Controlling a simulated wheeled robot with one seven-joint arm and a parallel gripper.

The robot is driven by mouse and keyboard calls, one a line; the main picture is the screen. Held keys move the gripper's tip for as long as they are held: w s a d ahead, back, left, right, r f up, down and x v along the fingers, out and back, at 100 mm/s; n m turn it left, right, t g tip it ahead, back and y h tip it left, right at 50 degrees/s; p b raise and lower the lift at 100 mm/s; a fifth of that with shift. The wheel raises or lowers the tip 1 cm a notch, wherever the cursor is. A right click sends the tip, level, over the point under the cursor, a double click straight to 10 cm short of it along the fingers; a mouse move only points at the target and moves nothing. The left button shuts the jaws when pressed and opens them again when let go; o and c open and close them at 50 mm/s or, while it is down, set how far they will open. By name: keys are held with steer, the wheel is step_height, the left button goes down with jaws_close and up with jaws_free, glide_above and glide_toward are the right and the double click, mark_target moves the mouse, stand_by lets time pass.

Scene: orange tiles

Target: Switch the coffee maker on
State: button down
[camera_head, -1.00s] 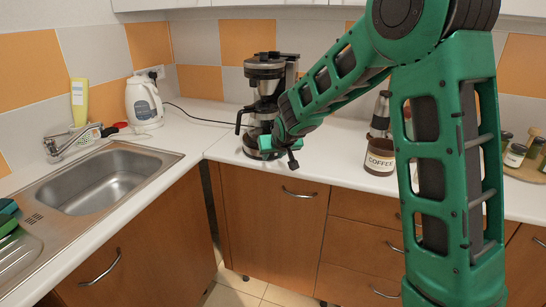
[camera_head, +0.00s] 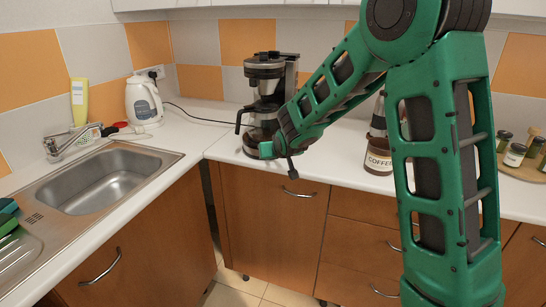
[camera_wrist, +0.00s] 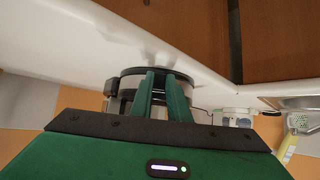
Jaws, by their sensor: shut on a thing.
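The coffee maker (camera_head: 264,75) stands upright on the white counter near the corner, black and silver with a glass carafe (camera_head: 259,117). In the wrist view the coffee maker (camera_wrist: 127,83) appears upside down, its dark round base between and beyond my fingers. My gripper (camera_wrist: 161,76) is at the front of this base, its two green fingers close together and shut on a part of the coffee maker that they hide. In the head view my wrist covers the lower right of the machine. The switch itself cannot be made out.
A white kettle (camera_head: 143,103) stands to the left, its black cord running toward the coffee maker. A coffee jar (camera_head: 379,157) stands to the right, partly behind my arm. The steel sink (camera_head: 98,180) is at the left. The counter between kettle and coffee maker is mostly clear.

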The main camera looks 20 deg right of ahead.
steer(key=shift+s+f+t, duration=0.15)
steer(key=shift+f+t, duration=0.05)
steer(key=shift+t, duration=0.5)
steer(key=c, duration=1.7)
jaws_free()
steer(key=v, duration=1)
steer(key=shift+s+r, duration=0.1)
steer(key=shift+s, duration=0.2)
